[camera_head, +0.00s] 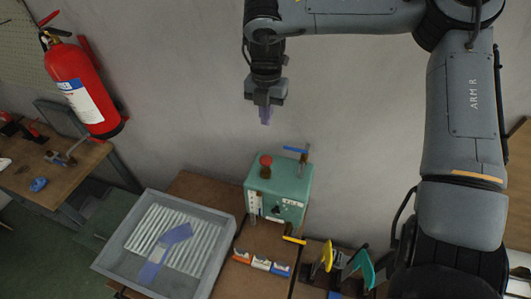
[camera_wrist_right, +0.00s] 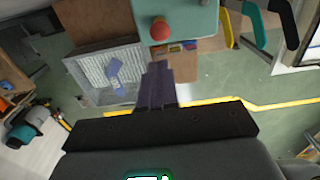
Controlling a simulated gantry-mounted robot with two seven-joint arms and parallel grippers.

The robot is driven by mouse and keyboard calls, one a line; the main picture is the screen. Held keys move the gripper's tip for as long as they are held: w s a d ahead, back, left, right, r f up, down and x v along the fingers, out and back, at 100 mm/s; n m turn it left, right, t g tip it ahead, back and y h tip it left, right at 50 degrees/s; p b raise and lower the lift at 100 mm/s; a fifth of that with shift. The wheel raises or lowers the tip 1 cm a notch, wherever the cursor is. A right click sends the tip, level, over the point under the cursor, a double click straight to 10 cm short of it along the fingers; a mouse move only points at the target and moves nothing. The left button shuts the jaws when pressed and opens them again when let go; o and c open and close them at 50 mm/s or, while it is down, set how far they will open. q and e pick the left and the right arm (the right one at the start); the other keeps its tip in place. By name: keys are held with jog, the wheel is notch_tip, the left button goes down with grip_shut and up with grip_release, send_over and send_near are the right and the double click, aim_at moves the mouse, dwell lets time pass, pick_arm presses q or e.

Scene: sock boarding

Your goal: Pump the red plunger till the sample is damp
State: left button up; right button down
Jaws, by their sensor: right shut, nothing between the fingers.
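The red plunger (camera_head: 265,166) is a round knob on top of the green box-shaped machine (camera_head: 292,190). It also shows near the top of the right wrist view (camera_wrist_right: 161,30). My right gripper (camera_head: 265,116) points down with its fingers shut and empty. In the head view it appears above the plunger, with a clear gap between them. A blue-violet flat piece (camera_head: 176,235), possibly the sample, lies in the grey tray (camera_head: 122,265) and also shows in the right wrist view (camera_wrist_right: 117,75). I cannot tell whether it is damp. My left gripper is not in view.
A blue-handled lever (camera_head: 294,149) and a yellow handle (camera_head: 294,240) stick out from the machine. Small orange, white and blue items (camera_head: 261,264) lie before it. Clamps (camera_head: 357,264) stand at right. A fire extinguisher (camera_head: 83,90) hangs on the left wall.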

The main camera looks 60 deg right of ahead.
aim_at(267, 158)
jog(key=shift+f, duration=0.1)
notch_tip(267, 158, down, 14)
jog(key=p, duration=0.2)
jog(key=shift+p, duration=0.35)
dwell(0.3)
jog(key=shift+f, duration=0.1)
notch_tip(267, 158, down, 3)
jog(key=b, duration=0.4)
jog(key=shift+f, duration=0.2)
jog(key=shift+d, duration=0.1)
